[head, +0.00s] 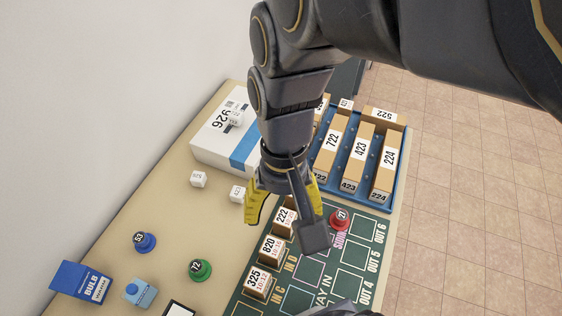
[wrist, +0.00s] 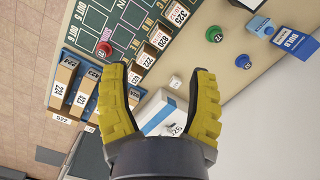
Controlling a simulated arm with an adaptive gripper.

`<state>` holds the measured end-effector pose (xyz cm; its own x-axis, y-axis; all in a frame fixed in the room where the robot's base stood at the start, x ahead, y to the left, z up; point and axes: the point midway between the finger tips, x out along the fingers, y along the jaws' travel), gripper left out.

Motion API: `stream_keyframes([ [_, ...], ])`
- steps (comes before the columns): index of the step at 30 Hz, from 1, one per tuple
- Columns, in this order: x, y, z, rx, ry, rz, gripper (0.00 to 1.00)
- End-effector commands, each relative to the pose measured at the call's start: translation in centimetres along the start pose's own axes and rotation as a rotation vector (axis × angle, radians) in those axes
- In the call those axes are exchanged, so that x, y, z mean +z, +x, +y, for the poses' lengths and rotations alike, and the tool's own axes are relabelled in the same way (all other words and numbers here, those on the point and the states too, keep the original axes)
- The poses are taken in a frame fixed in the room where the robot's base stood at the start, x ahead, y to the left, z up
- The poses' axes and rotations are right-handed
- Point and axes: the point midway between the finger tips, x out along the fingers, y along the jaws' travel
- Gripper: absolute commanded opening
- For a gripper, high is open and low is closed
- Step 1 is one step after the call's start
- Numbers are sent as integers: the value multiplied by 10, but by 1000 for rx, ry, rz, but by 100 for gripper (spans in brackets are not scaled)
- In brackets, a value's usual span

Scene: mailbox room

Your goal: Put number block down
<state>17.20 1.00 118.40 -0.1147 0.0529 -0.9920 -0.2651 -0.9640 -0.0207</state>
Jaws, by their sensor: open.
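My gripper (head: 283,208) hangs above the table with its yellow fingers spread apart and nothing held between them; the wide gap also shows in the wrist view (wrist: 158,72). One small white number cube (head: 198,180) is on the bare table left of my gripper. A second white number cube (head: 237,193) is close to the left finger, apart from it as far as I can tell. Wooden number blocks marked 222 (head: 283,220), 820 (head: 271,248) and 325 (head: 257,284) stand in a row on the green board (head: 318,268). My gripper partly hides the 222 block.
A blue tray (head: 374,199) holds long boxes marked 722, 423 and 224. A white-and-blue box marked 926 (head: 212,148) is at the back left. Red (head: 340,219), green (head: 200,270) and blue (head: 144,242) knobbed pieces and a bulb box (head: 80,282) stand nearby. Bare table lies at left.

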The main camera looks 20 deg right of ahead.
Motion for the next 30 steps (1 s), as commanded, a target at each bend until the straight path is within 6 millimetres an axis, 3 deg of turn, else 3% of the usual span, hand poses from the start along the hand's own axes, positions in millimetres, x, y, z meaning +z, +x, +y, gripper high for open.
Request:
stream_keyframes([
  [3,32,6,16,39,-158,-7,58],
  [9,51,13,25,61,-263,-30,58],
  [15,50,13,25,60,-265,-34,58],
  [16,51,13,25,60,-265,-34,70],
  [26,49,13,24,59,-268,-36,70],
  [30,29,16,18,62,-324,-36,70],
])
